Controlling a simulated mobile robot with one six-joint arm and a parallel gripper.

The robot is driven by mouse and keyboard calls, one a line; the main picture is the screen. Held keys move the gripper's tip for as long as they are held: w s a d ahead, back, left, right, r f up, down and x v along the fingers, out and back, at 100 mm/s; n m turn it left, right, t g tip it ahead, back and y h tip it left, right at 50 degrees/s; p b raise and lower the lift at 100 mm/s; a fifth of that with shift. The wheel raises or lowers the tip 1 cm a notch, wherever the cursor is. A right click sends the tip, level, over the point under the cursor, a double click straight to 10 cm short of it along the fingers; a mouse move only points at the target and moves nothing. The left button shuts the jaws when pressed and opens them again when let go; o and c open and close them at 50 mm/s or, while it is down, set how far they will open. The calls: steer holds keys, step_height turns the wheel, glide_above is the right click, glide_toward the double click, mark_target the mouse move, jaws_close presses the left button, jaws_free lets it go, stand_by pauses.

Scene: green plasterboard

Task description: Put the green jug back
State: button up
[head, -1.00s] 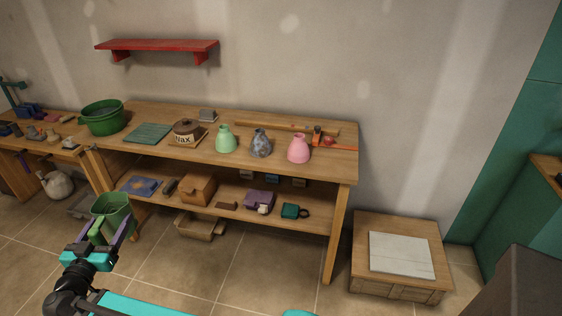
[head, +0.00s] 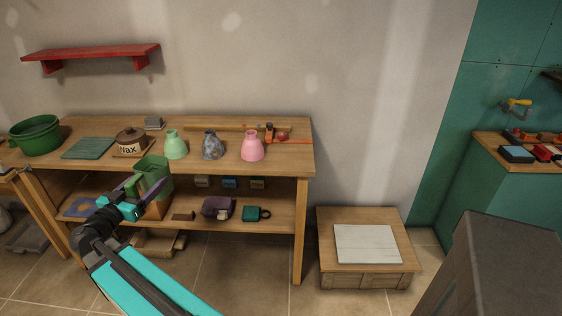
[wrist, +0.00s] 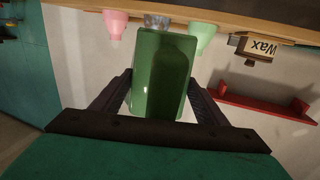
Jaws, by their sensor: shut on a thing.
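The green jug (head: 154,175) is held in front of the workbench, its rim a little above the bench's front edge in the head view. My gripper (head: 136,190) is shut on the jug. In the wrist view the jug (wrist: 160,72) fills the space between the two dark fingers of my gripper (wrist: 160,95). The workbench top (head: 285,157) carries a green mat (head: 88,148), a Wax pot (head: 131,143), a light green vase (head: 175,145), a speckled vase (head: 213,146) and a pink vase (head: 252,147).
A large green pot (head: 36,136) stands at the bench's left end. The lower shelf (head: 282,210) holds a purple item (head: 217,207) and a teal item (head: 254,214). A red wall shelf (head: 90,55) is empty. A wooden crate with a white panel (head: 367,244) stands right of the bench.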

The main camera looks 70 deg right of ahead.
steer(key=s+d+r+m+g+y+b, duration=0.1)
steer(key=s+d+m+g+b, duration=0.5)
steer(key=s+d, duration=1.8)
steer(key=d+g, duration=0.3)
steer(key=shift+d, duration=0.3)
steer(key=shift+s+r, duration=0.1)
steer(key=w+f+p+x, duration=0.1)
steer(key=p+x, duration=0.1)
steer(key=x, duration=1.4)
steer(key=shift+w+d+f+p, duration=0.2)
steer(key=shift+p, duration=0.1)
steer(key=shift+f, duration=0.15)
steer(key=shift+f+p, duration=0.5)
steer(key=shift+f, duration=1.1)
